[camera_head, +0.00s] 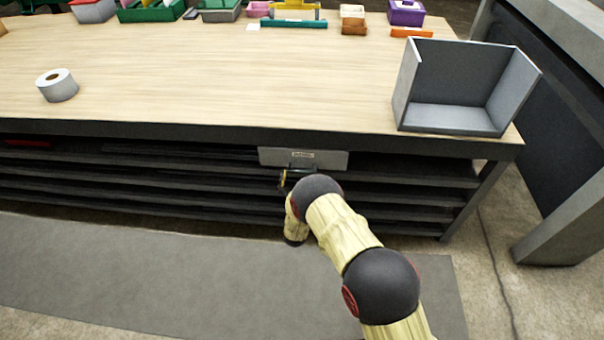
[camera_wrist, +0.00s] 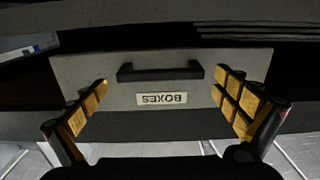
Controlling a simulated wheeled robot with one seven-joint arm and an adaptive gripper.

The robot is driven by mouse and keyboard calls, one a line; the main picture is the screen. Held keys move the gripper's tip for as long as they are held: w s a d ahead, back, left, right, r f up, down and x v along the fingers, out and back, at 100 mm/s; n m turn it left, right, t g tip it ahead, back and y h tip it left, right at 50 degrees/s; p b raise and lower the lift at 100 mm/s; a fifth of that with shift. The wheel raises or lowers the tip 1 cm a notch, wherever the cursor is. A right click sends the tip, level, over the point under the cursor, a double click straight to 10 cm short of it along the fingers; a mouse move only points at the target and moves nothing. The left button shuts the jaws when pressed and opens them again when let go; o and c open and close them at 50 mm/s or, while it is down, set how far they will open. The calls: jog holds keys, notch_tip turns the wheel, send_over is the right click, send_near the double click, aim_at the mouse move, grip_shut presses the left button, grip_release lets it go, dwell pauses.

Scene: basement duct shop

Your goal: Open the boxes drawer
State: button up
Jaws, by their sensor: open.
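The boxes drawer (camera_head: 330,159) is a light grey front under the workbench top, near the middle of the bench. It looks shut. In the wrist view the drawer front (camera_wrist: 228,66) shows a black bar handle (camera_wrist: 160,72) and a label (camera_wrist: 168,99) reading "BOXES" upside down. My gripper (camera_wrist: 165,97) is open, with one yellow-padded finger on each side of the handle and label. Nothing is between the fingers. I cannot tell how far the fingertips are from the drawer front. In the head view my arm hides most of the gripper.
The wooden workbench (camera_head: 230,80) carries a tape roll (camera_head: 57,85) at left and an open grey box (camera_head: 450,118) at right. Several coloured bins line its back. Dark shelves (camera_head: 130,175) lie beneath. A grey mat (camera_head: 130,265) covers the floor in front.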

jog(key=shift+w, duration=1.15)
jog(key=shift+c, duration=1.2)
